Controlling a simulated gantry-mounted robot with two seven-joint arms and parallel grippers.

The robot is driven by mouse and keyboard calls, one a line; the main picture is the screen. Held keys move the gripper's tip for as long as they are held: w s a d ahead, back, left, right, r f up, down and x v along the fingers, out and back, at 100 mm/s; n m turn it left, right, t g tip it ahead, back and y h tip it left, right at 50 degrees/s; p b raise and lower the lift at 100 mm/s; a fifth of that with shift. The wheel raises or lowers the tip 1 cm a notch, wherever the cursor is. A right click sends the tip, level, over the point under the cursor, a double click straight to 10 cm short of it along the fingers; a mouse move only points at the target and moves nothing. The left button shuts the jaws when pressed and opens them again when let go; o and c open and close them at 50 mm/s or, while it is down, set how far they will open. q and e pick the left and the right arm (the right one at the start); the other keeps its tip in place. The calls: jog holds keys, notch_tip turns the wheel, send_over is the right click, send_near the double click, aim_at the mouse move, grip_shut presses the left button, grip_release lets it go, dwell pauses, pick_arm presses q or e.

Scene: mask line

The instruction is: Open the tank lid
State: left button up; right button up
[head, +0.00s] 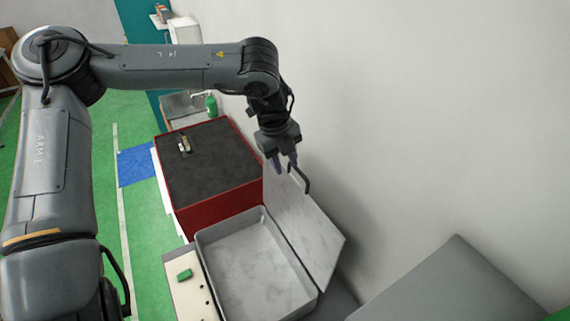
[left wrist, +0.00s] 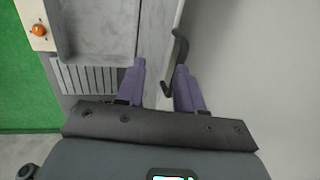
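The tank (head: 215,250) is a grey open basin at the bottom middle of the head view. Its lid (head: 312,238) is a pale panel raised along the right side, tilted up near the wall. A dark bent handle (head: 304,180) sticks out at the lid's upper end. My left gripper (head: 284,168) is at this handle, with its purple fingers apart. In the left wrist view the handle (left wrist: 178,50) reaches down to the gap between the fingertips (left wrist: 158,70), close to the right finger; firm contact cannot be told. My right gripper is out of view.
A red box with a dark top (head: 210,165) stands behind the tank. A cream panel with a green button (head: 185,275) is at the tank's left; an orange knob (left wrist: 39,30) shows in the wrist view. The white wall (head: 430,120) is close on the right.

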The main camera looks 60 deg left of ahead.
pick_arm(q)
notch_tip(320, 180, up, 9)
jog(key=s+b, duration=0.1)
jog(key=s, duration=0.1)
jog(key=shift+r, duration=0.15)
dwell(0.4)
